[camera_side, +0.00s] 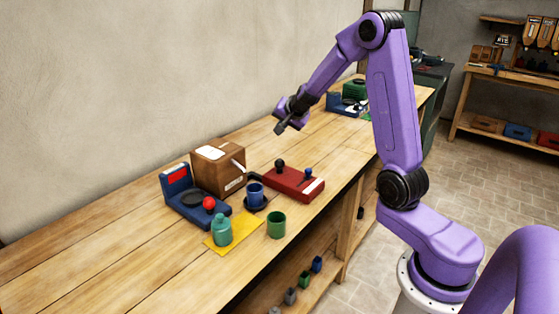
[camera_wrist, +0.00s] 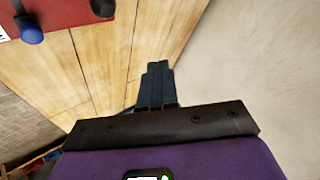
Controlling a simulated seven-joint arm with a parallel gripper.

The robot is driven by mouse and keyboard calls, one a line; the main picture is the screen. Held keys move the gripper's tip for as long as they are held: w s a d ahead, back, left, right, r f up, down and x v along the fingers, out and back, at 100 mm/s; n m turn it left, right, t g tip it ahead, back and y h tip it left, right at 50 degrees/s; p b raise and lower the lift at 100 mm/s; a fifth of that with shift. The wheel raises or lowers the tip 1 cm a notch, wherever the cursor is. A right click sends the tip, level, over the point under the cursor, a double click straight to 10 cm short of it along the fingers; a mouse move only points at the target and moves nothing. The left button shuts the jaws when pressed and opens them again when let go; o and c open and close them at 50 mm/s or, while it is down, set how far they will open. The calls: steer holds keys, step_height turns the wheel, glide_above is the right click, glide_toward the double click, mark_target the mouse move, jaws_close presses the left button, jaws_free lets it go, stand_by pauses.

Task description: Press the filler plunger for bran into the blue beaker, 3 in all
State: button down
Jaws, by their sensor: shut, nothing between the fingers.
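The blue beaker (camera_side: 255,194) stands upright on a small dark pad in front of a brown box (camera_side: 213,168). A pale spout (camera_side: 238,167) sticks out of the box towards the beaker. A red base (camera_side: 293,186) carries a black round knob (camera_side: 280,164) and a small blue knob (camera_side: 308,172). The red base (camera_wrist: 62,14), black knob (camera_wrist: 102,8) and blue knob (camera_wrist: 30,32) also show in the wrist view. I cannot read which control is for bran. My gripper (camera_side: 279,129) is shut and empty above the bench, beyond the red base. Its closed fingers (camera_wrist: 157,66) show in the wrist view.
A blue device (camera_side: 190,212) with a red ball (camera_side: 209,203) and red panel stands left of the box. A teal jar (camera_side: 222,231) sits on a yellow mat (camera_side: 242,228); a green cup (camera_side: 276,225) stands near the front edge. The bench's left part is clear.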

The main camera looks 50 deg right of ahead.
mark_target(282, 161)
steer(key=shift+f, duration=4.35)
steer(key=shift+f, duration=0.1)
steer(key=shift+f, duration=0.35)
steer(key=shift+f, duration=0.95)
steer(key=shift+r, duration=1.35)
steer(key=shift+r, duration=2.55)
